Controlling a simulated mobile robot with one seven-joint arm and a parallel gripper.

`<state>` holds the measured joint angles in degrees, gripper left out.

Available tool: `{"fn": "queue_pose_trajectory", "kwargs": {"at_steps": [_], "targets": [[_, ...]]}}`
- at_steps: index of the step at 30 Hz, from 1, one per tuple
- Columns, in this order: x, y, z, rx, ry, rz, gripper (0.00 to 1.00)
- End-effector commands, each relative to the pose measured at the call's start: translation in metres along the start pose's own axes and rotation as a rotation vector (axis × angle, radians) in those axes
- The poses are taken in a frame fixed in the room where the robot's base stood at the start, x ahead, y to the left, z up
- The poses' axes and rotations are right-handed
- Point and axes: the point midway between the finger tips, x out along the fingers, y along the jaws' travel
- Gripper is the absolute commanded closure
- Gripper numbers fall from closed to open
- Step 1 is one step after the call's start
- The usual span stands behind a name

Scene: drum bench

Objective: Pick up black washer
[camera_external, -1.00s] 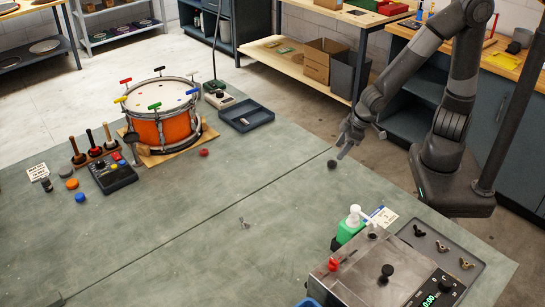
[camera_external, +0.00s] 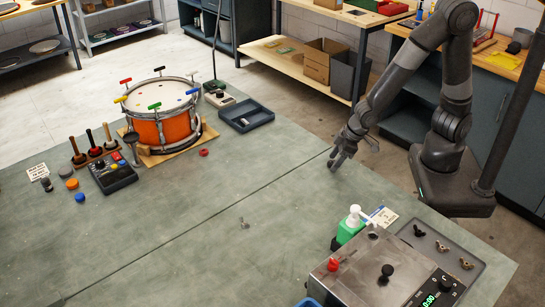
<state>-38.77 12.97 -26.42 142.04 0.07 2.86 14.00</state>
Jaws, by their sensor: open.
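My gripper (camera_external: 338,161) is open and low over the right part of the green bench top (camera_external: 220,215), its fingers pointing down. A small dark round piece, which looks like the black washer, lay at this spot in the earlier picture. Now the fingers are over that place, and I cannot tell the piece apart from the dark fingertips. Whether the fingertips touch the bench is too small to tell.
An orange drum (camera_external: 175,128) stands on a wooden base at the back left, with a red ring (camera_external: 203,152) beside it. A blue-grey tray (camera_external: 246,117) lies behind. A green pump bottle (camera_external: 350,225) and metal box (camera_external: 375,270) stand front right. The bench middle is mostly clear.

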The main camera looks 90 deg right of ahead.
Motion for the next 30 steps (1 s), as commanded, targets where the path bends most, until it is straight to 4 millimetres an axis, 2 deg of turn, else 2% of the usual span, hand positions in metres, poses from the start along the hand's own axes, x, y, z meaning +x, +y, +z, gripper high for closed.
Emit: {"fn": "queue_pose_trajectory", "kwargs": {"at_steps": [8, 26, 30], "targets": [[0.001, -0.0004, 0.0, 0.0, 0.0, -0.001, 0.43], [0.0009, -0.0003, -0.0001, 0.001, 0.0, -0.001, 0.9], [0.0009, -0.0003, -0.0001, 0.001, 0.0, -0.001, 0.91]]}}
